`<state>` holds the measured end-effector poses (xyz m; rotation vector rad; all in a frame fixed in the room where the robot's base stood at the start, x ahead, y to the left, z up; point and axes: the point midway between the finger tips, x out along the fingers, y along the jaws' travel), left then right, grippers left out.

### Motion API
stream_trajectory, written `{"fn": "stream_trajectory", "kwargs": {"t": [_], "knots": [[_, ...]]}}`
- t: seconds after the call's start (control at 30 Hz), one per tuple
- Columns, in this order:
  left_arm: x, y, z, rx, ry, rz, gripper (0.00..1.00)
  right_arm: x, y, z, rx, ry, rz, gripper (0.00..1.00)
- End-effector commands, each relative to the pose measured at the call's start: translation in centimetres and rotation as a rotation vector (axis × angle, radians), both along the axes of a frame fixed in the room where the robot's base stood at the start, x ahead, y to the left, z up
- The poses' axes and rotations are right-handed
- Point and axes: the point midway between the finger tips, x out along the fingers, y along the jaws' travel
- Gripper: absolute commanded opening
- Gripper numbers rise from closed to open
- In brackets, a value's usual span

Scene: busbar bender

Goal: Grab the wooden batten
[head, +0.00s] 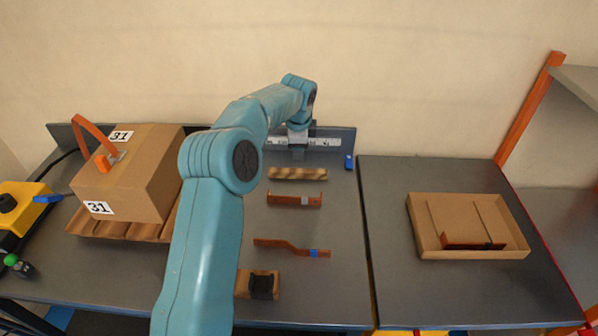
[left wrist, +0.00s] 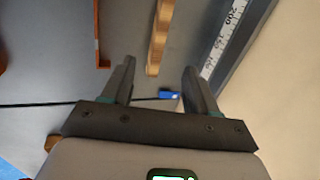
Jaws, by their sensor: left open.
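The wooden batten (head: 298,174) is a light brown strip with a wavy grain or edge. It lies crosswise on the grey table near its back, in front of a ruler. My left gripper (head: 297,154) hangs just behind the batten in the head view. In the left wrist view my open left gripper (left wrist: 158,70) points toward the table, and the batten (left wrist: 159,38) shows between and beyond its fingertips. Nothing is held, and the batten appears apart from the fingers. My right gripper is not in view.
A copper-coloured bracket (head: 294,199) and a bent bar (head: 290,248) lie nearer on the table. A blue piece (head: 349,162) sits right of the batten. A large cardboard box (head: 127,180) stands left. A shallow tray (head: 469,252) is on the right table.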

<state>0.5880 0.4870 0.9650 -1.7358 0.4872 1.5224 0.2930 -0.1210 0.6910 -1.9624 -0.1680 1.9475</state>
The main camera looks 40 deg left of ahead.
Motion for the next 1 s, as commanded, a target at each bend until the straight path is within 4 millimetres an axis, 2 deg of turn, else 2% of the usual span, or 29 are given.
{"fn": "stream_trajectory", "kwargs": {"t": [0.1,0.3,0.53,0.8,1.0], "knots": [[0.4,0.5,-2.9,-0.002,0.005,0.002,0.59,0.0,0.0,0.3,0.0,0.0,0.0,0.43],[1.2,1.2,-6.5,-0.001,0.003,0.001,0.59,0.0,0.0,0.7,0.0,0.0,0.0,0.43],[1.8,1.7,-8.2,-0.001,0.002,0.002,0.59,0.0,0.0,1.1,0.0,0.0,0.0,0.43],[2.9,2.7,-12.1,0.0,0.001,0.002,0.59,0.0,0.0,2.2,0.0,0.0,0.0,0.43],[3.1,2.8,-12.6,-0.001,-0.001,0.003,0.59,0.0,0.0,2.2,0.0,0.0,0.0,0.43]]}}
